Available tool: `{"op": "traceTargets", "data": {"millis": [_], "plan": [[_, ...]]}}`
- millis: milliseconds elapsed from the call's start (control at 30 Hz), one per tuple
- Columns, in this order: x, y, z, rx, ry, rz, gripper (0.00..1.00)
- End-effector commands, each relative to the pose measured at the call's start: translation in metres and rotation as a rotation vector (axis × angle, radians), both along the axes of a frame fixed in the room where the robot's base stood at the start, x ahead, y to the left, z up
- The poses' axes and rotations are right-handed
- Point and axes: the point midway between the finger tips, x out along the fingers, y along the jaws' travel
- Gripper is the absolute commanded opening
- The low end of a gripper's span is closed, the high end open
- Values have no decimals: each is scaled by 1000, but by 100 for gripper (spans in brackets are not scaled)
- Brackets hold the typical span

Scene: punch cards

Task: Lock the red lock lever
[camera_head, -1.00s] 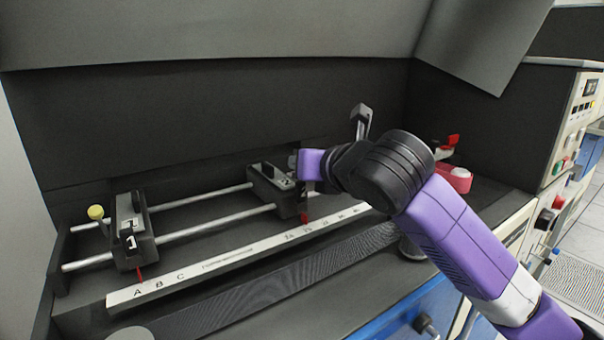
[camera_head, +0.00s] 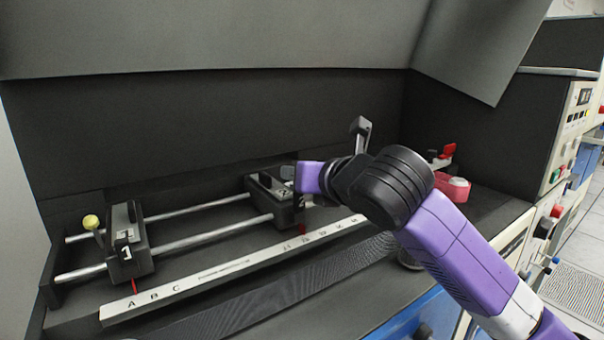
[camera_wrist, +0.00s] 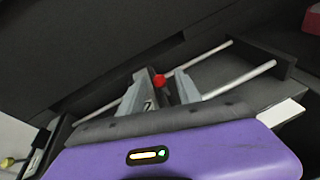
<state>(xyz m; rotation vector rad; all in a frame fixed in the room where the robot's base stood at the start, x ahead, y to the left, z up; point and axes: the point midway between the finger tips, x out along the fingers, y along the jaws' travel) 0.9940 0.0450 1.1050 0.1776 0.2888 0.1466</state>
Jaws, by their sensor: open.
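The red lock lever shows as a round red knob (camera_wrist: 158,80) in the wrist view, at the block marked 2. My gripper (camera_wrist: 160,92) is open there, with one grey finger on each side of the knob; I cannot tell whether either touches it. In the head view my gripper (camera_head: 288,173) is at the block marked 2 (camera_head: 270,203), which rides on two metal rods. The knob is hidden there behind my purple gripper body. The lever's shaft is not clear in either view.
A block marked 1 (camera_head: 128,242) with a yellow knob (camera_head: 91,222) is on the rods at the left. A white lettered scale (camera_head: 215,274) runs along the front. A dark wall stands behind.

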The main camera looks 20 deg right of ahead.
Motion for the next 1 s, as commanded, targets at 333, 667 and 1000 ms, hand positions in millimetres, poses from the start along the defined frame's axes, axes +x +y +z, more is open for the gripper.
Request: {"op": "traceTargets", "data": {"millis": [333, 667, 1000], "plan": [[-40, -8, 12, 0, -2, 0, 40], [-73, -13, 21, 0, -1, 0, 40], [-74, -13, 21, 0, -1, 0, 40]]}}
